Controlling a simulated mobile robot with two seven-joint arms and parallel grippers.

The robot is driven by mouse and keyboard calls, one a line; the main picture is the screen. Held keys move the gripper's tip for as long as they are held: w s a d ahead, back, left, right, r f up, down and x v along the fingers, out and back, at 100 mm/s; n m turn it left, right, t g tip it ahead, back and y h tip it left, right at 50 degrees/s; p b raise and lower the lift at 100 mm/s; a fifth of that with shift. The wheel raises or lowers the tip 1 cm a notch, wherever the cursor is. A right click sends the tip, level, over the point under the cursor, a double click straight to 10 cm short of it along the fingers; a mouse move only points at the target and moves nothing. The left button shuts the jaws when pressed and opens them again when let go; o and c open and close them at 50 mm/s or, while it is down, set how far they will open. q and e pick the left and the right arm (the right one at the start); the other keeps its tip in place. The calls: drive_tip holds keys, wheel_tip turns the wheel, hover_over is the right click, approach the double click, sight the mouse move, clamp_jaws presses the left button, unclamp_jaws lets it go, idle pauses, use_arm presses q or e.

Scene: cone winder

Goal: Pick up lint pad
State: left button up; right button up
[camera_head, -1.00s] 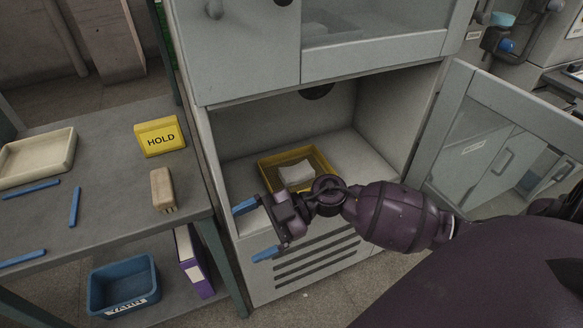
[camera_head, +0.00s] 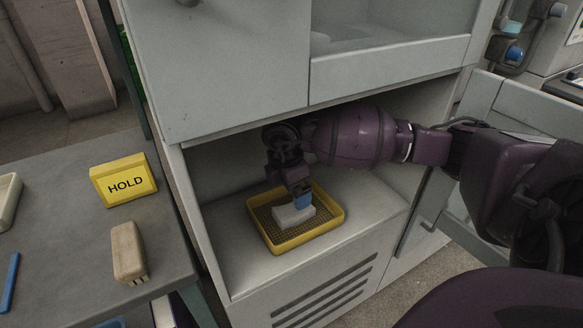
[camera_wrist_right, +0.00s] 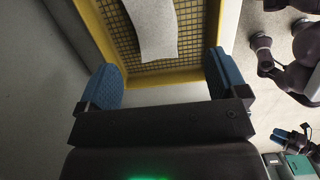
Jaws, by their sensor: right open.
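The lint pad (camera_head: 293,216) is a whitish block lying in a yellow tray (camera_head: 334,222) with a mesh floor, inside the open lower compartment. It also shows in the right wrist view as a pale slab (camera_wrist_right: 155,28) in the yellow tray (camera_wrist_right: 165,79). My right gripper (camera_head: 301,200) points down over the tray in the head view, close to the pad. In the right wrist view the right gripper (camera_wrist_right: 165,82) has its blue fingers wide apart with nothing between them; the pad lies beyond the fingertips.
The compartment's ceiling edge and side walls close in around my right arm. The cabinet door (camera_head: 482,100) stands open at the right. At the left, a table (camera_head: 75,235) holds a yellow HOLD sign (camera_head: 124,180) and a wooden brush (camera_head: 128,252).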

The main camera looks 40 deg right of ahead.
sight(293, 211)
wheel_tip(293, 211, down, 3)
drive_tip(key=shift+s+d+f+b, duration=0.1)
drive_tip(key=shift+d+f+b, duration=0.05)
drive_tip(key=shift+b, duration=0.2)
drive_tip(key=shift+d+f, duration=0.1)
drive_tip(key=shift+f, duration=0.5)
drive_tip(key=f, duration=0.1)
drive_tip(key=b, duration=0.1)
drive_tip(key=f, duration=0.1)
drive_tip(key=shift+w+d+f+b, duration=0.25)
drive_tip(key=shift+d+f+b, duration=0.05)
drive_tip(key=shift+b, duration=0.05)
drive_tip(key=shift+d+f+b, duration=0.15)
drive_tip(key=shift+f+b, duration=0.2)
drive_tip(key=shift+f, duration=0.55)
drive_tip(key=shift+w, duration=0.1)
use_arm(q)
drive_tip(key=shift+w+d+m+t, duration=0.3)
drive_tip(key=shift+w+d+m, duration=0.2)
drive_tip(key=shift+w, duration=0.3)
use_arm(e)
drive_tip(key=shift+r, duration=0.15)
use_arm(q)
drive_tip(key=shift+s+a+f, duration=0.1)
drive_tip(key=shift+s+f, duration=0.1)
drive_tip(key=shift+s, duration=0.05)
use_arm(e)
drive_tip(key=c, duration=1)
